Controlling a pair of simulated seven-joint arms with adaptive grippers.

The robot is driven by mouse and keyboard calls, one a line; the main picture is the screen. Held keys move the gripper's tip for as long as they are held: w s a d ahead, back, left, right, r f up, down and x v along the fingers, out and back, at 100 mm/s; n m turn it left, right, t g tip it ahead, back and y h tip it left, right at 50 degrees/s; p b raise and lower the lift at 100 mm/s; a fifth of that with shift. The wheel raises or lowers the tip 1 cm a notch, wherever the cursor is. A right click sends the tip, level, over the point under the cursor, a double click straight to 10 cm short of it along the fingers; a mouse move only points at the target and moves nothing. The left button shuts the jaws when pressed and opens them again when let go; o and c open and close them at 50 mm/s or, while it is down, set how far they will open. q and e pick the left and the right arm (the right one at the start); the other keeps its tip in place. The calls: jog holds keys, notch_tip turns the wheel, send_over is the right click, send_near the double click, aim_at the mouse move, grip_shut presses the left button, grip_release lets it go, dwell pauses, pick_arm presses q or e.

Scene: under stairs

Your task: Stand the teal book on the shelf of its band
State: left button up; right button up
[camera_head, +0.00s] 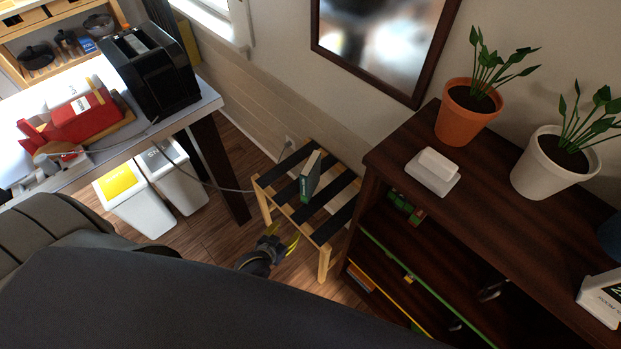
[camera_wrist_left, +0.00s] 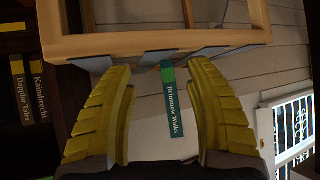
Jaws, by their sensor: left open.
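The teal book (camera_head: 311,180) stands upright on a slatted wooden stand (camera_head: 268,183) in the head view. In the left wrist view its teal spine (camera_wrist_left: 174,110) reads "Brimmow Walks" and carries a brighter green band near one end. My left gripper (camera_head: 287,241) is open, with yellow fingers, in front of the stand and apart from the book. In the left wrist view the spine shows between the open fingers (camera_wrist_left: 160,72), with nothing gripped. The dark bookcase (camera_head: 480,255) at right has a green-edged shelf (camera_head: 390,256) and a yellow-edged one below. My right gripper is out of view.
Books with yellow bands (camera_wrist_left: 36,90) stand in the bookcase in the left wrist view. White bins (camera_head: 140,202) and a table with a black machine (camera_head: 150,72) are at left.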

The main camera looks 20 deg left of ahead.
aim_at(311, 171)
pick_arm(q)
jog(key=w+r+t, duration=0.2)
jog(key=w+r, duration=0.1)
jog(key=r, duration=0.4)
jog(key=w+r+t, duration=0.1)
jog(key=w+r, duration=0.2)
jog(key=r, duration=0.5)
jog(key=shift+n, duration=0.5)
jog(key=x, duration=1.7)
jog(key=shift+w+f, duration=0.1)
jog(key=shift+w, duration=0.15)
jog(key=shift+c, duration=0.3)
grip_shut()
